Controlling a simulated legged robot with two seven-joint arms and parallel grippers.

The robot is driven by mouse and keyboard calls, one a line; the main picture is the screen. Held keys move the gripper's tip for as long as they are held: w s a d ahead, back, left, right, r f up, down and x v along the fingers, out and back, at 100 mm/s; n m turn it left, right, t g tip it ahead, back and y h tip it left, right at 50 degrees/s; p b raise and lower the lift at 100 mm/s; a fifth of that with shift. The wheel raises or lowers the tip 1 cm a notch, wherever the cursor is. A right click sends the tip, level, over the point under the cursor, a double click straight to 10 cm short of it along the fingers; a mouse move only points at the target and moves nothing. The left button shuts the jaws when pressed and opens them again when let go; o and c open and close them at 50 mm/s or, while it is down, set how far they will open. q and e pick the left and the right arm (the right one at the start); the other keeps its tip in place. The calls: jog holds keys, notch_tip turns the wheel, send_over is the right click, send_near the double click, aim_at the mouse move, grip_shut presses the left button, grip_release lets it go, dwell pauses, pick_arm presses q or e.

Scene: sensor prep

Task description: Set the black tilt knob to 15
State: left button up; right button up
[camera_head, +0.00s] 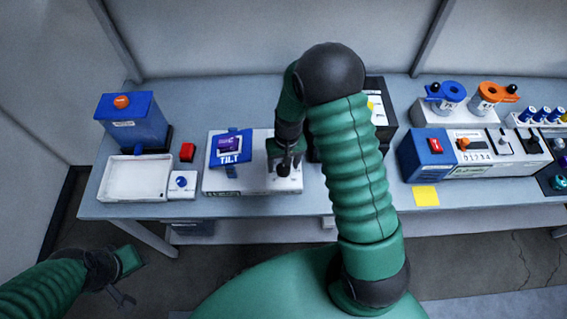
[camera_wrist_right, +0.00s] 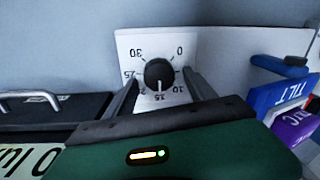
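The black tilt knob (camera_wrist_right: 159,73) sits on a white dial face (camera_wrist_right: 128,45) with numbers around it, upside down in the right wrist view. Its white pointer line is at the bottom of the knob, toward the 15. My right gripper (camera_wrist_right: 162,80) has one finger on each side of the knob, with gaps visible, so it looks open around it. In the head view my right gripper (camera_head: 285,168) is over the white tilt unit (camera_head: 255,183) and hides the knob. My left gripper (camera_head: 128,277) hangs low at the left, away from the table; its opening is unclear.
The blue TILT display (camera_head: 230,148) stands just left of my right gripper. A white tray (camera_head: 135,180), a blue box (camera_head: 133,125) and a red button (camera_head: 187,152) are farther left. A black box (camera_head: 381,115) stands behind my right arm. Other instruments fill the right side.

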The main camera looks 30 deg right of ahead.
jog(key=shift+s, duration=0.1)
notch_tip(320, 180, up, 17)
jog(key=d+b, duration=0.1)
jog(key=shift+f, duration=0.15)
jog(key=shift+s, duration=0.15)
jog(key=s+a+f+n+t+b, duration=0.1)
jog(key=s+a+f+n+t, duration=0.1)
jog(key=s+a+f+n, duration=0.2)
jog(key=s+a+f, duration=0.2)
jog(key=s+a, duration=0.2)
jog(key=s, duration=0.1)
jog(key=shift+s+a+h+b, duration=0.35)
jog(key=shift+a+h+b, duration=0.05)
jog(key=shift+s, duration=0.1)
jog(key=shift+a, duration=0.15)
jog(key=shift+c, duration=0.3)
dwell(1.0)
